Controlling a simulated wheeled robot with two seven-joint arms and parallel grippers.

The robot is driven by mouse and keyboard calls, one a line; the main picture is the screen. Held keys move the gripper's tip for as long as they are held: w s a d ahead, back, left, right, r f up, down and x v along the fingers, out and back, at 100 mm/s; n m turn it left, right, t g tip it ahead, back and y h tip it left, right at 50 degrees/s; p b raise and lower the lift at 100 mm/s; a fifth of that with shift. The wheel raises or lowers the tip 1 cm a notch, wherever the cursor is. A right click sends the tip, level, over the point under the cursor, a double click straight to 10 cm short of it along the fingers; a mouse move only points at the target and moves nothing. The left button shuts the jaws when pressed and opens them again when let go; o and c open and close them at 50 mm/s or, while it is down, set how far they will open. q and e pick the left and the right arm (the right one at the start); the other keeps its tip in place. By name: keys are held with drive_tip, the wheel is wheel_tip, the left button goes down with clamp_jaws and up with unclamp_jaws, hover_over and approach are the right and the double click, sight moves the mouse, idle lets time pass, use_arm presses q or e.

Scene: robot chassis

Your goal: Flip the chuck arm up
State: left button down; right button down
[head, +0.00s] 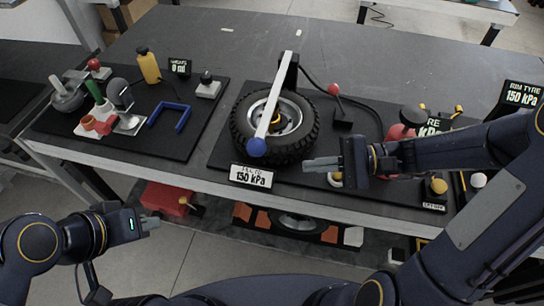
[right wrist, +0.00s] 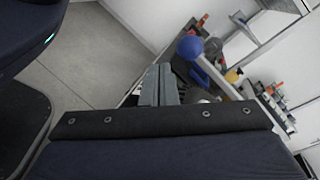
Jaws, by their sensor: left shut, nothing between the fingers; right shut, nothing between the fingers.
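The chuck arm (head: 272,105) is a pale bar with a blue ball (head: 256,147) at its near end. It lies across the top of a tyre (head: 275,125) with a silver rim, and its far end meets a black post (head: 289,70). The blue ball also shows in the right wrist view (right wrist: 190,47). My right gripper (head: 308,165) is shut and empty, to the right of the ball and apart from it; its fingers show in the right wrist view (right wrist: 158,84). My left gripper (head: 150,222) is shut and empty, low in front of the table.
A display reading 130 kPa (head: 253,176) stands at the table's front edge below the ball. A red-knobbed lever (head: 333,90) stands right of the tyre. A black mat (head: 60,120) at left holds a yellow bottle (head: 148,66) and a blue bracket (head: 170,115).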

use_arm(q)
drive_tip(key=shift+s+f, duration=0.3)
drive_tip(key=shift+s, duration=0.3)
use_arm(e)
drive_tip(key=w+f+m+t+y, duration=0.1)
drive_tip(key=w+m, duration=0.1)
drive_tip(key=w+d+f+m+t+y, duration=0.1)
drive_tip(key=w+f+m+t, duration=0.1)
drive_tip(key=shift+w+f+t+y, duration=0.1)
drive_tip(key=shift+f+t+y, duration=0.2)
use_arm(q)
drive_tip(key=shift+r+p, duration=0.5)
drive_tip(key=shift+r, duration=0.2)
use_arm(e)
drive_tip(key=x, duration=1)
drive_tip(key=shift+f, duration=0.1)
